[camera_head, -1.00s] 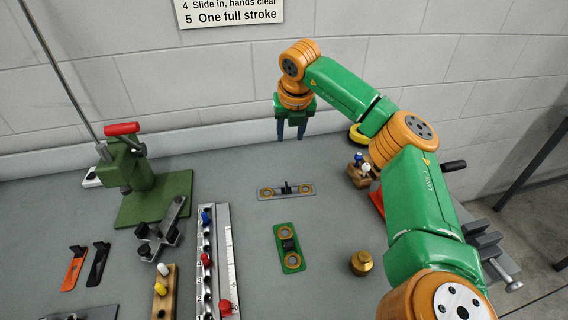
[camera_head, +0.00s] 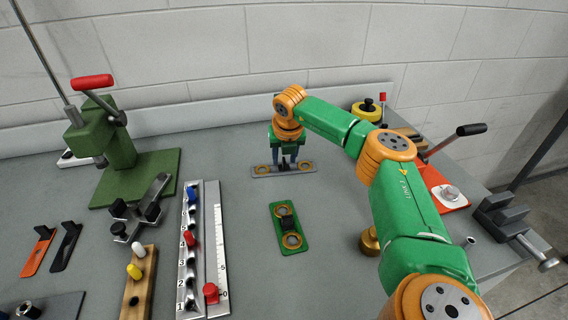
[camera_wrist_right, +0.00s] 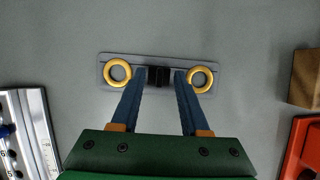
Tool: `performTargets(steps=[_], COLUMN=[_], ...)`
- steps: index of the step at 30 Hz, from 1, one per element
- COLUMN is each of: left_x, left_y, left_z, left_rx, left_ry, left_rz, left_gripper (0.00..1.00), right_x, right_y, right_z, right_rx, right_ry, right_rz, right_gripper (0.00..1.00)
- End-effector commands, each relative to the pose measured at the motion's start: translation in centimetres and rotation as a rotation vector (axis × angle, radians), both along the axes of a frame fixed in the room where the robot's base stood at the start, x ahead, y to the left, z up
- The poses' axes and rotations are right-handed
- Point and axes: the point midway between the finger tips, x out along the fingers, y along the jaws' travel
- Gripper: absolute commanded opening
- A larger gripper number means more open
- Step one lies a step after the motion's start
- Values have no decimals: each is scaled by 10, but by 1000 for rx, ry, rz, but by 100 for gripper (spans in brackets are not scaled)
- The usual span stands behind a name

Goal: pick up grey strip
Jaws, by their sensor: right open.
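The grey strip (camera_head: 262,171) lies flat on the bench, with a brass ring near each end and a black block in its middle. In the right wrist view the grey strip (camera_wrist_right: 158,60) spans the picture behind my fingertips, and its black block (camera_wrist_right: 158,76) shows between them. My right gripper (camera_head: 289,163) is open above the strip's middle, fingers pointing down, one on each side of the block. In the right wrist view the gripper (camera_wrist_right: 159,77) holds nothing. Whether the fingers touch the strip is unclear. My left gripper is not in view.
A green strip (camera_head: 290,240) with rings lies in front. A numbered rail (camera_head: 185,265) and a ruler (camera_head: 213,245) lie left. A green press (camera_head: 115,150) stands back left. A brass weight (camera_head: 369,241) is partly behind my arm. An orange plate (camera_head: 435,188) and vise (camera_head: 510,220) are right.

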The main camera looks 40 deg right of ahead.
Motion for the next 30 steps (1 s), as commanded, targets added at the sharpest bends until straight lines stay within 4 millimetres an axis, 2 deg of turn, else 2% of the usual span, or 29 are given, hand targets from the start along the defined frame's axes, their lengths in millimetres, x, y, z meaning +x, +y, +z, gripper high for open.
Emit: performTargets(steps=[6,11,12,23,26,30], left_x=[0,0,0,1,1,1], left_y=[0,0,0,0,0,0], left_z=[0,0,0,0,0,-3], left_rx=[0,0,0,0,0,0], left_ry=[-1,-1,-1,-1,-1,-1], left_rz=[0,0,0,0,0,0], left_gripper=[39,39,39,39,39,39], right_x=[1,1,1,1,1,-1], right_y=[-1,0,0,0,0,3], right_z=[-2,-2,-2,-1,7,34], right_rx=[1,1,1,1,0,2], right_ry=[-2,-2,-2,-2,-4,-6], right_rz=[-1,-1,-1,-1,-1,3], right_gripper=[45,2,0,0,0,0])
